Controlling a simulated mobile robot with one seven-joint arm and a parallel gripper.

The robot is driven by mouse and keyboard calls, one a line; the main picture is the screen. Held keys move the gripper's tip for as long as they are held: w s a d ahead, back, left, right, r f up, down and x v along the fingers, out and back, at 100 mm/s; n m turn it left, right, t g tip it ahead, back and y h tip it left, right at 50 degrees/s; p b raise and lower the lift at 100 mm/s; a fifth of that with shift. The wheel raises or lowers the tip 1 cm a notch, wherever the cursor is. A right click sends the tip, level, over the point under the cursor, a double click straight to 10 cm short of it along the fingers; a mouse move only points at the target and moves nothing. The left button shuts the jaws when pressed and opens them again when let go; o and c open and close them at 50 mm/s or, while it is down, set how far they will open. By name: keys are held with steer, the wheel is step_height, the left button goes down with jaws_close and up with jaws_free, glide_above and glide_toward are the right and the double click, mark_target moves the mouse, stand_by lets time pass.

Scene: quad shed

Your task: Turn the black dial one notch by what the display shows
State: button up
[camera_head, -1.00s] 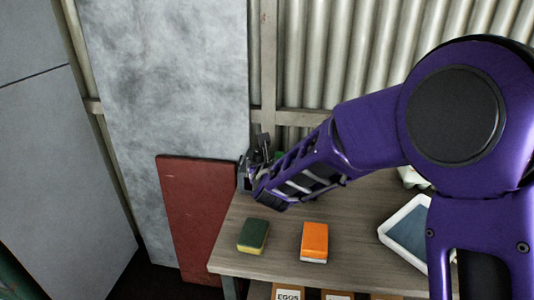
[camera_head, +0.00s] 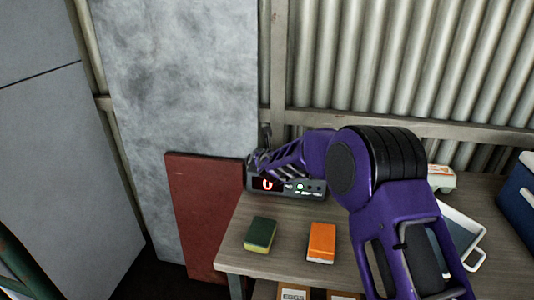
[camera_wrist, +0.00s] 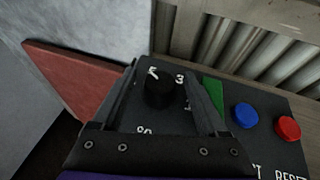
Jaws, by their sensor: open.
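The black dial (camera_wrist: 159,92) stands on the dark control box, with white marks around it; one reads 3, and others are partly hidden. My gripper (camera_wrist: 162,74) is open, with one finger on each side of the dial and a gap visible. I cannot tell whether either finger touches it. In the head view my gripper (camera_head: 262,160) is over the back left of the bench, at the box (camera_head: 316,194). The box's display (camera_head: 267,184) glows red with a sign that looks like a U; part of it may be hidden. The dial is hidden there by my arm.
A blue button (camera_wrist: 246,116) and a red button (camera_wrist: 288,128) lie right of the dial, with a green patch (camera_wrist: 212,98) nearer. A red board (camera_head: 205,215) leans at left.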

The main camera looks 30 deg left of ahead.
steer(key=shift+w+a, duration=0.15)
steer(key=shift+w, duration=0.05)
jaws_close()
steer(key=shift+f, duration=0.1)
steer(key=shift+n+g+y, duration=0.4)
steer(key=shift+n+y, duration=0.2)
steer(key=shift+w+d+y, duration=0.1)
steer(key=shift+d+y, duration=0.1)
steer(key=shift+y, duration=0.1)
steer(key=shift+a+n+g+y, duration=0.15)
steer(key=shift+n+g+y, duration=1.15)
steer(key=shift+n+g, duration=0.9)
steer(key=shift+n, duration=0.3)
